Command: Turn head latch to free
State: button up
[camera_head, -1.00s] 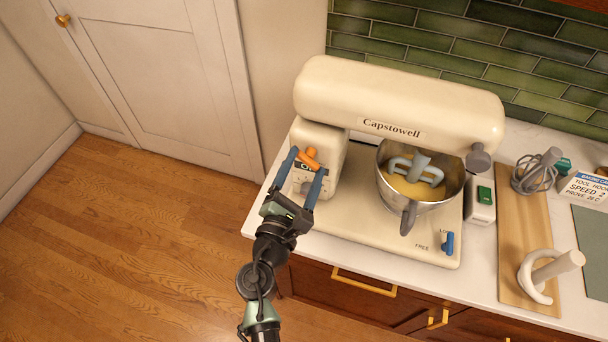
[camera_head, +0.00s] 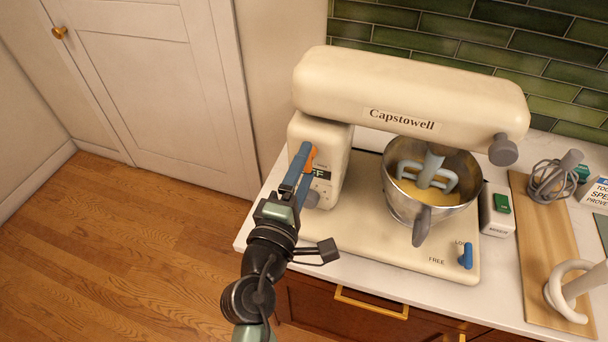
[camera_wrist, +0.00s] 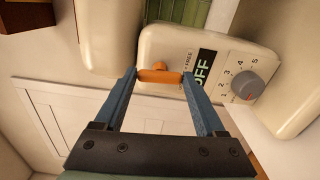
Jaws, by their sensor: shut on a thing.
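The head latch is a small orange lever (camera_head: 311,159) on the side of the cream stand mixer's column (camera_head: 340,150). My gripper (camera_head: 306,160) is at the column with its blue fingers shut on the latch. In the wrist view the latch (camera_wrist: 160,76) lies crosswise between the two fingertips (camera_wrist: 160,82), with its pivot knob against the column. Small lettering that seems to read FREE is beside it. The mixer head (camera_head: 410,95) looks level above the bowl. The fingers partly hide the latch in the head view.
A grey speed dial (camera_wrist: 248,85) and an OFF display (camera_wrist: 203,68) are close to the fingers. A blue lever (camera_head: 466,256) is on the mixer base. A wooden board (camera_head: 545,260) with tools is at the right.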

jog(key=shift+m+b, duration=0.3)
jog(key=shift+m, duration=0.2)
jog(key=o, duration=1.3)
jog(key=b+v, duration=0.3)
jog(key=v, duration=1)
jog(key=shift+b, duration=0.4)
